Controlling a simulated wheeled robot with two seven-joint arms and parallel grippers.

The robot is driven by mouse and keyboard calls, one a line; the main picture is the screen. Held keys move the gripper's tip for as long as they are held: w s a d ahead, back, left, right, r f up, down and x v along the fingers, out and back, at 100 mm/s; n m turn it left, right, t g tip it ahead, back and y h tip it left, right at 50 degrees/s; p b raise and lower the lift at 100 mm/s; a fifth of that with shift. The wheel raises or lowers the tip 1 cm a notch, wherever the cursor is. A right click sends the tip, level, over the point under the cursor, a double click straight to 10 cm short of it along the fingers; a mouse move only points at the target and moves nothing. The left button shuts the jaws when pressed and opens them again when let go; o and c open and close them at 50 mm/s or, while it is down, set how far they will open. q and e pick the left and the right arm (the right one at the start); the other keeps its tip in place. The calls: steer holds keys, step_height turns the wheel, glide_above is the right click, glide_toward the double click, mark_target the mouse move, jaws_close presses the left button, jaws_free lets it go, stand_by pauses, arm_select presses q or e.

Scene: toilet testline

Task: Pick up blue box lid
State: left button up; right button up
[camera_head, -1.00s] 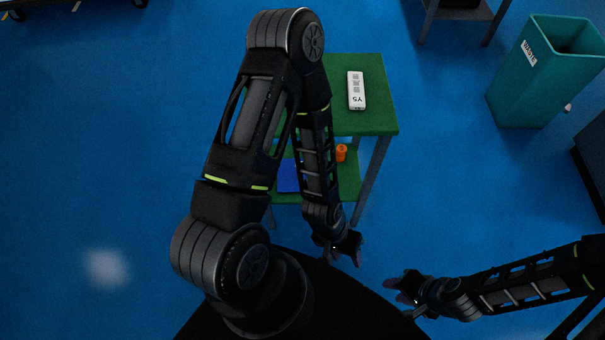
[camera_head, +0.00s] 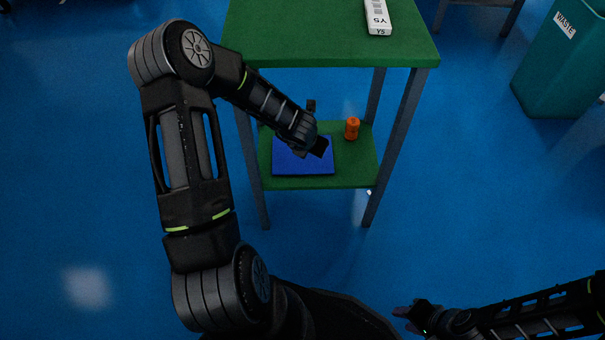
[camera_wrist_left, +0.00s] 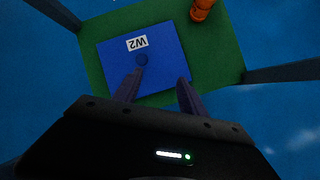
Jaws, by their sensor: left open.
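The blue box lid (camera_head: 290,165) lies flat on the lower green shelf of the small table. In the left wrist view the lid (camera_wrist_left: 170,50) shows a white "W2" label and a round dark knob. Whether the fingers touch the lid cannot be told. My right gripper (camera_head: 406,318) is low at the right, away from the table, open and empty.
An orange bottle (camera_head: 352,129) stands on the shelf right of the lid. The green tabletop (camera_head: 310,40) is above the shelf, with a white "Y5" box (camera_head: 378,14) on it. Grey table legs (camera_head: 393,150) flank the shelf. A teal waste bin (camera_head: 565,65) stands at right.

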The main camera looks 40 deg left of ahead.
arm_select(q)
steer(key=a+n, duration=0.1)
steer(key=a+f+n+b, duration=0.1)
steer(key=a+n, duration=0.2)
steer(key=shift+w+f+y+b, duration=0.25)
steer(key=shift+w+y+b, duration=0.05)
arm_select(e)
step_height(320, 180, down, 4)
steer(key=shift+w+r, duration=0.1)
steer(key=shift+r, duration=0.15)
arm_select(q)
steer(key=shift+f, duration=0.1)
steer(key=shift+b+x, duration=0.4)
steer(key=shift+x, duration=0.5)
steer(key=shift+w+f, duration=0.15)
steer(key=shift+f, duration=0.1)
arm_select(e)
steer(key=shift+w+d+f, duration=0.1)
steer(key=shift+d+f, duration=0.05)
steer(key=shift+f, duration=0.25)
arm_select(q)
steer(key=shift+f, duration=0.1)
